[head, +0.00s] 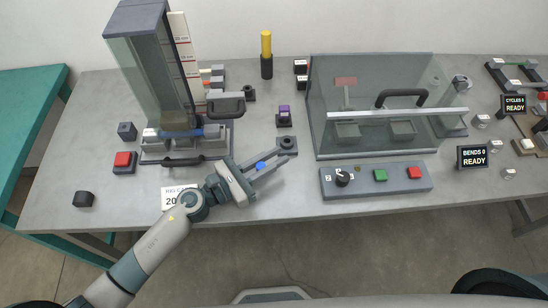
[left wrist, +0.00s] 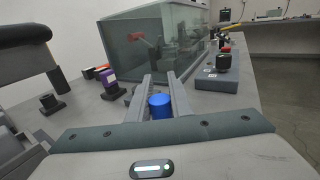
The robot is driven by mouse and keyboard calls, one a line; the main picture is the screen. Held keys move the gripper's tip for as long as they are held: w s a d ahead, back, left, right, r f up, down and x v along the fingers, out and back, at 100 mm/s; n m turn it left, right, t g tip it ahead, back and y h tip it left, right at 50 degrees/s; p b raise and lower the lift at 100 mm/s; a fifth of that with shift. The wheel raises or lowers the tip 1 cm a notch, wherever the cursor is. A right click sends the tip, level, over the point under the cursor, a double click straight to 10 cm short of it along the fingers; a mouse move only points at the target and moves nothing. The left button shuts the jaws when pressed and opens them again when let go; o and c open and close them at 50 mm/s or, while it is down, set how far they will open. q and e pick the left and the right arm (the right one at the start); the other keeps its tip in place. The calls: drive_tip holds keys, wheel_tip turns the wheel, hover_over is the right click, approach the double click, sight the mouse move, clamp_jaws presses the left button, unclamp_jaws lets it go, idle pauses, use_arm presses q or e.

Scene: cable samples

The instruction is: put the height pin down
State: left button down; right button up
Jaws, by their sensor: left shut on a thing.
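My left gripper (head: 274,161) is shut on a blue pin (head: 261,165), which looks like the height pin. The blue pin also shows in the left wrist view (left wrist: 159,106), between the two fingers of my gripper (left wrist: 160,80). The fingers reach over the front middle of the table. Just beyond the fingertips sits a small grey block with a dark round top (head: 287,144). Whether the pin's lower end touches anything is hidden. My right gripper is not in view.
A glass tower (head: 140,80) stands left, with a dark handle (head: 183,161) in front. A glass enclosure (head: 350,100) stands right, behind a button panel (head: 377,180). A purple piece (head: 284,110) and a yellow-topped post (head: 266,55) stand behind. Bare table (head: 235,130) lies between.

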use_arm(q)
drive_tip(key=shift+f, duration=0.15)
drive_tip(key=c, duration=1.6)
unclamp_jaws()
